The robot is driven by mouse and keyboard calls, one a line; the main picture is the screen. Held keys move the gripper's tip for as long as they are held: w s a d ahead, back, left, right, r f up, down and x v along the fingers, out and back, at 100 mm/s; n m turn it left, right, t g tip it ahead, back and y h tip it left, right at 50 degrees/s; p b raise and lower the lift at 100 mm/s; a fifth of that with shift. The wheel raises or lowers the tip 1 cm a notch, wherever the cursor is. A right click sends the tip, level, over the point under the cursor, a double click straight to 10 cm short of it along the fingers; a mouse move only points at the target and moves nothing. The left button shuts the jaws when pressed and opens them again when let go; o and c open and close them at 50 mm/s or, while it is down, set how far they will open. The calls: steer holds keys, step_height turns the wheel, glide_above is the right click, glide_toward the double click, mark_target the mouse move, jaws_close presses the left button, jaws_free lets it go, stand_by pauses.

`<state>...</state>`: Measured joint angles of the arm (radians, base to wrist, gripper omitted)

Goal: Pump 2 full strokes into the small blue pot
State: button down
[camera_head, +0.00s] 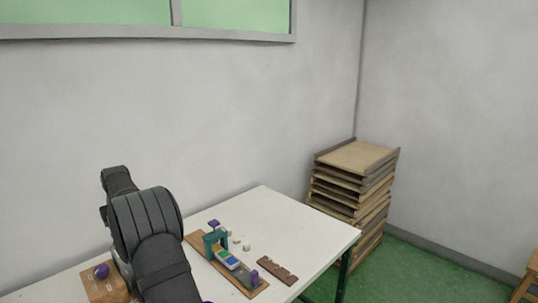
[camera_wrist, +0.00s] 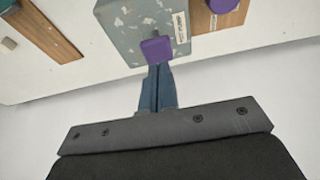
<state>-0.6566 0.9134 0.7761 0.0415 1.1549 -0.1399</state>
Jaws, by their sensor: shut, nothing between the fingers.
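My gripper (camera_wrist: 157,72) is shut and empty in the wrist view. Its blue-grey fingertips meet the lower edge of a purple square knob (camera_wrist: 156,50) in the picture; I cannot tell whether they touch it. The knob stands out from a speckled grey-green block (camera_wrist: 130,28) with a white label too small to read. In the head view my dark arm (camera_head: 155,235) is at the lower left and my gripper is hidden. A small tray with coloured patches (camera_head: 226,259), one blue, lies by a teal frame (camera_head: 209,244). I cannot clearly make out a small blue pot.
Small pale pieces (camera_head: 246,247) and a brown notched strip (camera_head: 278,271) lie on the white table (camera_head: 290,222). A purple post (camera_head: 255,278) stands on the wooden board. Stacked trays (camera_head: 350,185) stand beyond the table.

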steer(key=shift+f, duration=2.2)
steer(key=shift+r, duration=2.2)
steer(key=shift+r, duration=2.55)
steer(key=shift+f, duration=0.1)
